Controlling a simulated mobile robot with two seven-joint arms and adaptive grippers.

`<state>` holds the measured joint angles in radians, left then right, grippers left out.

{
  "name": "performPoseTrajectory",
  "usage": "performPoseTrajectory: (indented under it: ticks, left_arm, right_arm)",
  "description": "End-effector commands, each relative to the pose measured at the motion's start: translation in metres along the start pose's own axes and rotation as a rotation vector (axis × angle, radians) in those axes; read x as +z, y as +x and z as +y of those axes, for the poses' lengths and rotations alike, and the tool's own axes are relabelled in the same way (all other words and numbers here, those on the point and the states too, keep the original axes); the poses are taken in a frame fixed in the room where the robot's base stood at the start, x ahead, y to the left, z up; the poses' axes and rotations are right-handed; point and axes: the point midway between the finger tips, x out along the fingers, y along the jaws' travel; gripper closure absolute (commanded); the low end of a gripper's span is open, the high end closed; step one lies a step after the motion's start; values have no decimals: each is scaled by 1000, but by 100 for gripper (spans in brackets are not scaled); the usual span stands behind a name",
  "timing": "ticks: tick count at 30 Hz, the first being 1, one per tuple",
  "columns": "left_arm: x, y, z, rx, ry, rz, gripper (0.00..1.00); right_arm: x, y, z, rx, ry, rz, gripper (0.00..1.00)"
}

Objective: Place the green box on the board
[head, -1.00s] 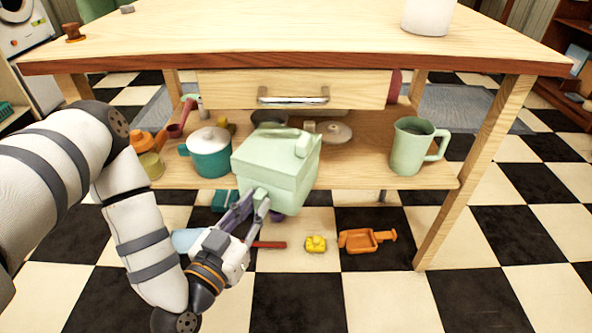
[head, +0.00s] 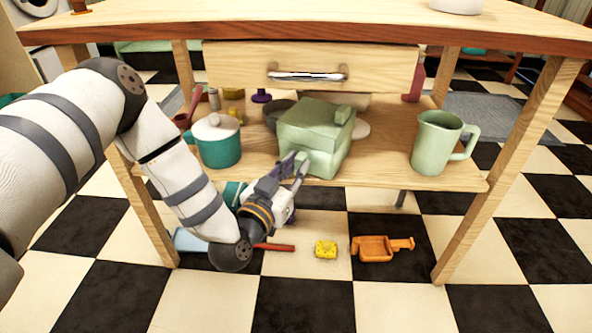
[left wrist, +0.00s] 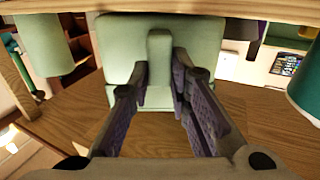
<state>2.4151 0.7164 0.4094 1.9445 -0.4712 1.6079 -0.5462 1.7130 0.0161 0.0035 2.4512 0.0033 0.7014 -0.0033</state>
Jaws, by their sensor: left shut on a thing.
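The green box (head: 312,127) is a pale green block with a small raised part on top and a protruding bar toward my gripper. My left gripper (head: 296,163) is shut on that bar, from the front; the left wrist view shows the fingers (left wrist: 160,76) on either side of it, with the box (left wrist: 203,38) beyond. The wooden board (head: 388,160) is the lower shelf under the drawer. The box is over its front middle part, roughly upright. I cannot tell whether its underside touches the board. My right gripper is not in view.
A teal pot (head: 217,146) stands left of the box and a green pitcher (head: 436,140) right of it. Bowls and small items sit behind. The drawer (head: 310,68) hangs close above.

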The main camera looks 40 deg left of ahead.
Motion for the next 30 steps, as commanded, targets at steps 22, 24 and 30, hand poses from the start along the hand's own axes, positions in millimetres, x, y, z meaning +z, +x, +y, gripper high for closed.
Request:
performPoseTrajectory:
  ticks: [22, 24, 30]
  left_arm:
    - [-4, -39, 1, 3, 0, -2, 62]
    - [-4, -59, 0, 2, 0, -4, 62]
    - [-2, -105, 0, 2, 0, -2, 62]
  right_arm:
    - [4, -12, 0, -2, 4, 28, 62]
    - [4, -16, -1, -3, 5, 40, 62]
    - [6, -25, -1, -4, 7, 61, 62]
